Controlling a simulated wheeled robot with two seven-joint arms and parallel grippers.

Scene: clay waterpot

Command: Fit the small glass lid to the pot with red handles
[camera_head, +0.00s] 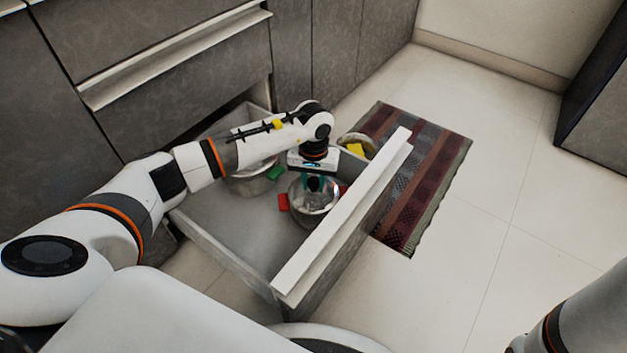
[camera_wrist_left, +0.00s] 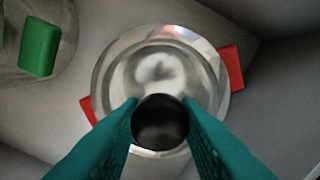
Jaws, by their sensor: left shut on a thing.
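The pot with red handles (camera_head: 302,213) stands in the open drawer. Its red handles (camera_wrist_left: 232,68) show on both sides in the wrist view. My left gripper (camera_head: 314,183) is directly above the pot, with its teal fingers (camera_wrist_left: 160,120) shut on the black knob (camera_wrist_left: 161,128) of the small glass lid (camera_wrist_left: 160,68). The lid is clear and hard to make out against the shiny pot. It lies over the pot's opening in the wrist view; I cannot tell whether it touches the rim. My right gripper is out of view; only part of my right arm shows at lower right.
A pot with green handles (camera_head: 250,183) stands left of the red-handled pot, partly behind my arm. A pot with yellow handles (camera_head: 346,140) is near the drawer's far end. The drawer's front panel (camera_head: 340,220) rises close on the right. A striped rug (camera_head: 428,165) lies beyond.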

